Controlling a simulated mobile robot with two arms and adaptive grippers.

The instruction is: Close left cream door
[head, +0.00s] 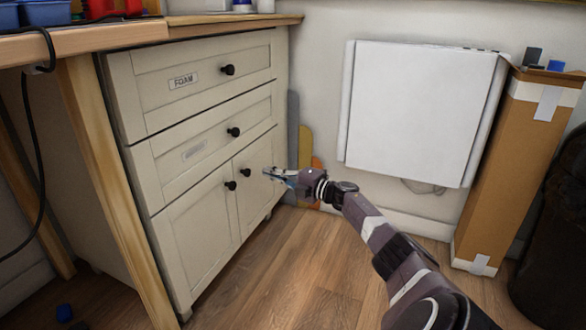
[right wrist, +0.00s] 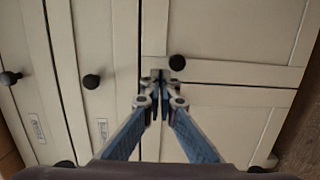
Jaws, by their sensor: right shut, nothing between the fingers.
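The cream cabinet (head: 120,75) has two drawers above a pair of doors. The left cream door (head: 200,235) looks flush or nearly flush with the frame; a small gap cannot be ruled out. Its black knob (head: 231,185) is beside the right door's knob (head: 245,173). My right gripper (head: 271,174) is shut and empty, in front of the right door. In the right wrist view, my gripper (right wrist: 160,82) shows against the doors near their meeting edge, beside the right door's knob (right wrist: 177,62). Contact cannot be told. My left gripper is not in view.
A wooden table leg (head: 110,190) stands close at the cabinet's left. A white wall panel (head: 420,110) and a tall cardboard box (head: 515,160) are to the right, with a dark bin (head: 555,240) beside them. The wooden floor (head: 270,280) before the doors is clear.

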